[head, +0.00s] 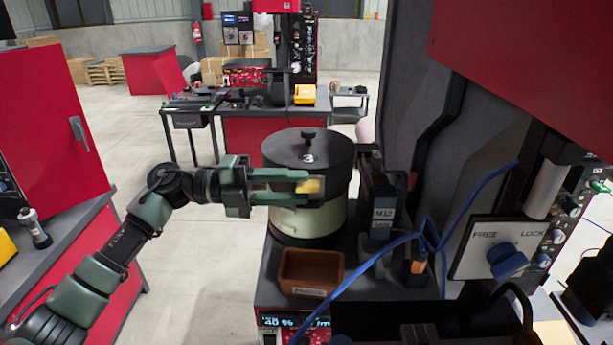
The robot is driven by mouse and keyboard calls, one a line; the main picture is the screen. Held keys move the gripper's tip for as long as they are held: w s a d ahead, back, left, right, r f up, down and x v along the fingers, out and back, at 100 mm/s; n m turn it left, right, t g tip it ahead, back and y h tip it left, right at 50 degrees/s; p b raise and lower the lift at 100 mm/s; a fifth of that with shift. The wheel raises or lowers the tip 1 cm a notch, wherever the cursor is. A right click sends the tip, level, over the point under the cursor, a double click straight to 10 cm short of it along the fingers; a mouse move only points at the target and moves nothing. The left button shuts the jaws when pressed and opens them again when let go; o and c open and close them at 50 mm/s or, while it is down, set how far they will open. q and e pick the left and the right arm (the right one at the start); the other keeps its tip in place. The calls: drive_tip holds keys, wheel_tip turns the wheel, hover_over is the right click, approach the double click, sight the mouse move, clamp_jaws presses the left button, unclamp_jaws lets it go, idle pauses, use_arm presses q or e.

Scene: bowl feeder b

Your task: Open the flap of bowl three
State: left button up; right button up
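Bowl three (314,220) is a round feeder with a cream body. Its black lid (290,148) has a knob and the number 3. A small yellow piece (309,186) shows at the bowl's front, just below the lid; it may be the flap or its handle. My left gripper (316,188) reaches in from the left in front of the bowl. Its green fingers are spread above and below the yellow piece. I cannot tell whether they touch it. The fingers cover part of the bowl's front. My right gripper is not in view.
A brown bin (311,272) stands in front of the bowl on the feeder base, above a display. A dark labelled unit (380,205) stands close to its right. Open floor lies to the left.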

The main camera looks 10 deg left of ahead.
sight(309, 185)
use_arm(q)
drive_tip(key=shift+w+d+r+p, duration=0.1)
drive_tip(key=shift+w+d+p, duration=0.05)
drive_tip(key=shift+d, duration=0.5)
drive_tip(key=shift+w+d+r+p, duration=0.1)
drive_tip(key=shift+d+p, duration=0.05)
drive_tip(key=shift+d, duration=0.45)
drive_tip(key=shift+d+f, duration=0.15)
drive_tip(key=shift+d, duration=0.1)
drive_tip(key=shift+a, duration=0.15)
drive_tip(key=shift+c, duration=0.3)
clamp_jaws()
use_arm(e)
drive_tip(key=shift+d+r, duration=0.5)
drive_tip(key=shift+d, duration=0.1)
use_arm(q)
drive_tip(key=shift+f, duration=0.1)
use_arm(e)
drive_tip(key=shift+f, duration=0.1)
